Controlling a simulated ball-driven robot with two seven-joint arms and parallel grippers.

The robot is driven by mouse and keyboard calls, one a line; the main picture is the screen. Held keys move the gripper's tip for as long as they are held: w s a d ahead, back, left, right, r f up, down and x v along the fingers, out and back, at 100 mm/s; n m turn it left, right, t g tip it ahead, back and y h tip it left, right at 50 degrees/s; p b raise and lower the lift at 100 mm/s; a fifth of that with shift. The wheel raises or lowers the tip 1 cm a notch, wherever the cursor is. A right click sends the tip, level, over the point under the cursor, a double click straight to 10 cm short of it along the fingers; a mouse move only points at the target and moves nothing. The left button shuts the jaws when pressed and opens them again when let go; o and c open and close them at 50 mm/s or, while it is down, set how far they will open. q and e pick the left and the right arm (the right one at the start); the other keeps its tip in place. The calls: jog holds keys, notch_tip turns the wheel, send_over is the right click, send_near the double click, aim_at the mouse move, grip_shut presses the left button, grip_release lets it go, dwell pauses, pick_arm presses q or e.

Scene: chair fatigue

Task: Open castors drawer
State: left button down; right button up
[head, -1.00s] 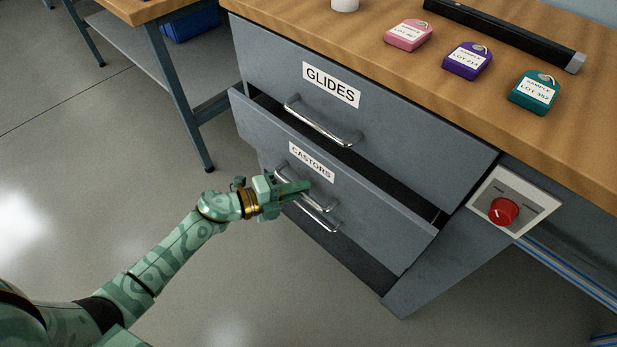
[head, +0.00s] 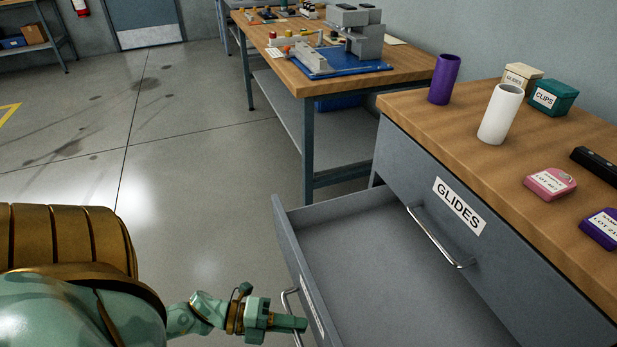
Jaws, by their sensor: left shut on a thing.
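The castors drawer (head: 365,250) is pulled well out from the grey cabinet, below the drawer labelled GLIDES (head: 459,206). The part of its inside that shows is bare grey. Its front panel is seen nearly edge-on, so the label cannot be read now. My left gripper (head: 296,323) is at the drawer front's metal handle (head: 288,300) and shut on it. The lower part of the handle is hidden by the gripper and the frame edge. My right gripper is not in view.
The worktop above holds a purple cylinder (head: 444,80), a white cylinder (head: 501,114), a green CLIPS box (head: 554,97), a pink sample tag (head: 550,184) and a purple one (head: 602,229). Another workbench (head: 408,73) stands behind. The floor at left is clear.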

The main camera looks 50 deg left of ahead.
pick_arm(q)
jog(key=shift+s, duration=0.2)
jog(key=c, duration=1.5)
grip_release()
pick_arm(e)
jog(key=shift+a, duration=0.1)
pick_arm(q)
jog(key=shift+o, duration=0.2)
